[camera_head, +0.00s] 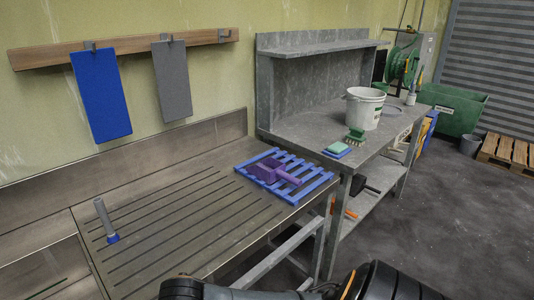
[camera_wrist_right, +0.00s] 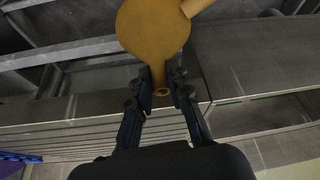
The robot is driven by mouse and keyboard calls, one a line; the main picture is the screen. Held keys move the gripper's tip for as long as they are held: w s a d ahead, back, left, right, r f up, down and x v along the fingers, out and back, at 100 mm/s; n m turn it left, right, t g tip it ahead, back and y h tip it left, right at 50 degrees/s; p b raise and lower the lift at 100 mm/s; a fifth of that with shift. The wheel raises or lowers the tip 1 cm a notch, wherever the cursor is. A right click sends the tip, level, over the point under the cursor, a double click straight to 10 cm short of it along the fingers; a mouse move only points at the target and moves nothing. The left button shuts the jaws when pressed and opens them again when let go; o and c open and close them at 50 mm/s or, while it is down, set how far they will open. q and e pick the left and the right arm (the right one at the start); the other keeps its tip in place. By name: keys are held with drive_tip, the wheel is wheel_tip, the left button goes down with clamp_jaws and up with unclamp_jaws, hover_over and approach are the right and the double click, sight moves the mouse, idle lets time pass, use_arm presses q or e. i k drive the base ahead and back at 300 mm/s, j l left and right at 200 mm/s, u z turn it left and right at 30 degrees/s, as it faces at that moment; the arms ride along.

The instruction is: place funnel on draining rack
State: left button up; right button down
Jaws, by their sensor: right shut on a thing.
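A yellow-ochre funnel (camera_wrist_right: 154,28) is in the right wrist view, its wide part at the top and its spout pointing down. My right gripper (camera_wrist_right: 161,90) is shut on the spout, with one finger on each side. The funnel is not visible in the head view. The blue slatted draining rack (camera_head: 318,178) lies on the right end of the grooved metal drainboard in the head view. A purple scoop-like thing (camera_head: 270,172) lies on it. My left gripper is in neither view.
A grey-handled brush (camera_head: 104,218) stands at the drainboard's left. A white pail (camera_head: 362,108), a green brush (camera_head: 355,136) and a sponge (camera_head: 338,148) are on the steel bench behind the rack. Blue and grey boards hang on the wall. The middle of the drainboard is clear.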

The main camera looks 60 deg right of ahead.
sight(287, 162)
drive_tip(key=k+l, duration=0.1)
drive_tip(key=l, duration=0.3)
drive_tip(key=l+u, duration=0.1)
drive_tip(key=l, duration=0.35)
drive_tip(key=k+l, duration=0.15)
drive_tip(key=l, duration=0.25)
drive_tip(key=k+l+u, duration=0.1)
drive_tip(key=l, duration=0.3)
drive_tip(key=k+l, duration=0.1)
drive_tip(key=l, duration=0.3)
drive_tip(key=k+l+u, duration=0.1)
drive_tip(key=l, duration=0.3)
drive_tip(key=k+l, duration=0.1)
drive_tip(key=l, duration=0.3)
drive_tip(key=u, duration=0.05)
